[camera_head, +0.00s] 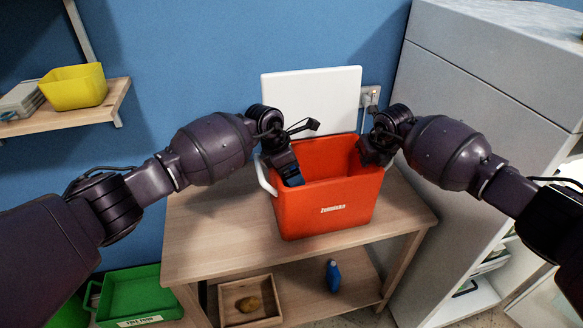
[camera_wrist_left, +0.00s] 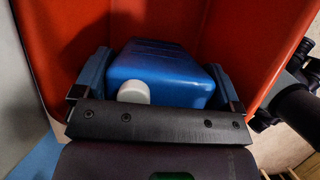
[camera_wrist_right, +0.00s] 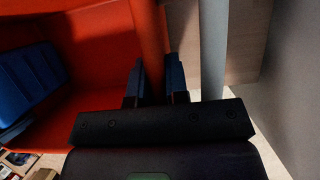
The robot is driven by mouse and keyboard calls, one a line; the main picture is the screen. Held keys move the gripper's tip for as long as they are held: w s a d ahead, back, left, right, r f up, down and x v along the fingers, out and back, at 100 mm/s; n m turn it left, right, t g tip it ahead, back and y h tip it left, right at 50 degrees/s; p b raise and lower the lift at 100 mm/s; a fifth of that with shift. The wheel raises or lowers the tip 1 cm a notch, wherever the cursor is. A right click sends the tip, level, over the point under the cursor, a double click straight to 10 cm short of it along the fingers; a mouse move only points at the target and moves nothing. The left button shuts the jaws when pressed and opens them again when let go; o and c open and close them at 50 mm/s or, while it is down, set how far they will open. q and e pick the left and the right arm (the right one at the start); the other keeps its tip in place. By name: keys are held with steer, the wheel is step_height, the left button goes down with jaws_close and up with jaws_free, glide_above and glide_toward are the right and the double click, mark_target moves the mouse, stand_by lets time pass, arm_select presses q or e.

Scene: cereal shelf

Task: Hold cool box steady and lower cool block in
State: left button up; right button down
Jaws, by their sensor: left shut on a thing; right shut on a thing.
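The cool box (camera_head: 325,212) is an open orange-red bin with a white handle, upright on the wooden table. My left gripper (camera_head: 292,178) reaches down inside its left part. In the left wrist view it is shut on the cool block (camera_wrist_left: 160,72), a blue body with a white cap, between the red walls. In the head view the block is mostly hidden by the gripper and box. My right gripper (camera_head: 373,154) is at the box's right rim. In the right wrist view its fingers (camera_wrist_right: 154,82) are shut on the red wall's edge.
A white panel (camera_head: 312,100) leans on the wall behind the box. A grey cabinet (camera_head: 470,90) stands close on the right. The tabletop (camera_head: 215,235) is clear left of the box. Below are a wooden tray (camera_head: 225,310), a blue bottle (camera_head: 333,275) and a green crate (camera_head: 140,293).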

arm_select(q)
steer(key=shift+f, duration=0.15)
steer(key=o, duration=0.9)
steer(key=shift+f, duration=0.1)
steer(key=shift+o, duration=0.2)
step_height(320, 180, up, 22)
steer(key=shift+r, duration=0.2)
steer(key=shift+r, duration=0.1)
step_height(320, 180, up, 12)
stand_by(1.1)
arm_select(e)
steer(key=c, duration=1)
jaws_free()
steer(key=shift+c, duration=0.2)
steer(key=shift+r, duration=0.1)
